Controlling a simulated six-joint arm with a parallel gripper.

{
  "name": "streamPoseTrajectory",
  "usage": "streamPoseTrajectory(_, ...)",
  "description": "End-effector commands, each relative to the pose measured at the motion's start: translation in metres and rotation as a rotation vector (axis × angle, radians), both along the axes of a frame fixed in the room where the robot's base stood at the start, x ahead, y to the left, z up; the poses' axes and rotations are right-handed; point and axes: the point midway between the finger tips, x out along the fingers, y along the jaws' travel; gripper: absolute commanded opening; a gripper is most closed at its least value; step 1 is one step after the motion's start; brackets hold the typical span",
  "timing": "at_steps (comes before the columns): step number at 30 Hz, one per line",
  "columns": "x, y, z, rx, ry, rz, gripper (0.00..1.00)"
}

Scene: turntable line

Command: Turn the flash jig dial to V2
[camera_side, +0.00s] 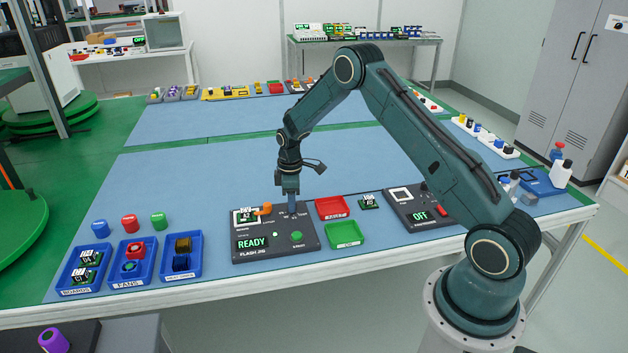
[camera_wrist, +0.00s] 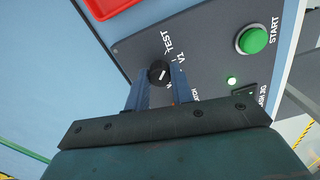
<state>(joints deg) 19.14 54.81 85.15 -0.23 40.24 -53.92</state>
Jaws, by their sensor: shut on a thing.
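The flash jig (camera_side: 272,249) is a dark box on the blue mat, with a display reading READY. Its dial (camera_wrist: 158,72) is a small black knob with a white mark, seen in the wrist view. The labels TEST and V1 are readable beside it; other lettering is partly hidden by a finger. I cannot tell surely which label the mark points to. My gripper (camera_wrist: 160,88) points down over the jig, its two blue-grey fingers shut on the dial from either side. In the side view my gripper (camera_side: 292,207) hides the dial.
A green START button (camera_wrist: 253,39) is on the jig's panel, and a board (camera_side: 245,215) sits by an orange lever (camera_side: 263,209). Red (camera_side: 332,208) and green (camera_side: 344,235) trays stand to the right. Blue bins (camera_side: 131,262) stand left. The mat behind is clear.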

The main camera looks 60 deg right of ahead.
Motion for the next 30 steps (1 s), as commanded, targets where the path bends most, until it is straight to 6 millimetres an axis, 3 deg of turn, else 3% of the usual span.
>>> streamPoseTrajectory(11,-0.0001,0.0001,0.0002,0.000,0.001,-0.171,0.00)
streamPoseTrajectory(30,-0.0002,-0.0002,0.0003,0.000,0.001,-0.755,0.00)
